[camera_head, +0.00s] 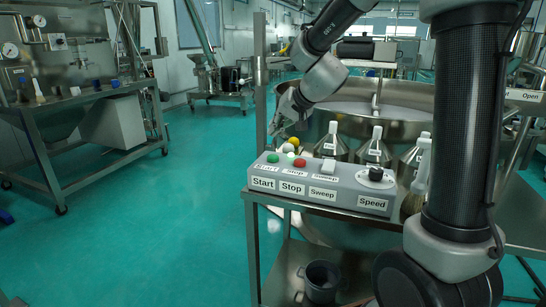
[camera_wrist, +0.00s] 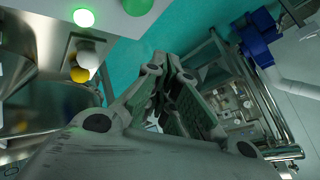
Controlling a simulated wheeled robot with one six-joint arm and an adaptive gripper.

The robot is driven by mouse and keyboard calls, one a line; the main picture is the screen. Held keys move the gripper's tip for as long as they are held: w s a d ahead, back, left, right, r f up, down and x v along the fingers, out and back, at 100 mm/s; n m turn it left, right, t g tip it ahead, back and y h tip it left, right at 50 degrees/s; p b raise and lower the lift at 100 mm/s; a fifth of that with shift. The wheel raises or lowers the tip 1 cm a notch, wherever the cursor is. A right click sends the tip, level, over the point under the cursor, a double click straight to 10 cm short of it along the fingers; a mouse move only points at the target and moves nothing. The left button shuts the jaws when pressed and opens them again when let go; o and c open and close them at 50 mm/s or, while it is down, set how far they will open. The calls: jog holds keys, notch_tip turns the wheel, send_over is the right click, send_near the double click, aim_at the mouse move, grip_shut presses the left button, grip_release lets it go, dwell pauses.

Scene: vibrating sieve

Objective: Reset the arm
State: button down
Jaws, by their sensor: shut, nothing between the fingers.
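My arm reaches in from the right in the head view and bends down over the steel sieve. My gripper (camera_head: 274,124) is beyond the left end of the control box (camera_head: 340,187), apart from it. In the wrist view the fingers of my gripper (camera_wrist: 172,60) are closed together with no object visible between them. The control box has a green button (camera_head: 272,158), a red button (camera_head: 300,163), a white Sweep switch (camera_head: 328,166) and a black Speed knob (camera_head: 376,174).
The round steel sieve (camera_head: 395,93) stands behind the box, with several metal funnel-shaped parts before it. A yellow round part (camera_head: 294,141) is close to my gripper. A steel bench (camera_head: 85,110) stands left. The teal floor (camera_head: 165,220) between is open.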

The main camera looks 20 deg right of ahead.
aim_at(286, 171)
dwell(0.3)
jog(key=s+f+g, duration=0.1)
jog(key=s, duration=0.1)
jog(key=s+f+g, duration=0.1)
jog(key=s+f, duration=0.1)
jog(key=shift+f, duration=0.1)
jog(key=shift+n+g, duration=0.5)
jog(key=shift+g, duration=0.2)
jog(key=s, duration=0.2)
jog(key=s+d+f, duration=0.1)
jog(key=s, duration=0.1)
jog(key=s+d+r+h, duration=0.1)
jog(key=s+d, duration=0.3)
jog(key=s, duration=0.4)
jog(key=s+d+r+n+h, duration=0.1)
jog(key=s+d, duration=0.3)
jog(key=s, duration=0.5)
jog(key=s+d+r+n+h, duration=0.1)
jog(key=s+d+r+h, duration=0.1)
jog(key=s+d, duration=0.3)
jog(key=shift+s+r+h, duration=0.3)
jog(key=shift+s+r, duration=0.4)
jog(key=shift+s, duration=1.55)
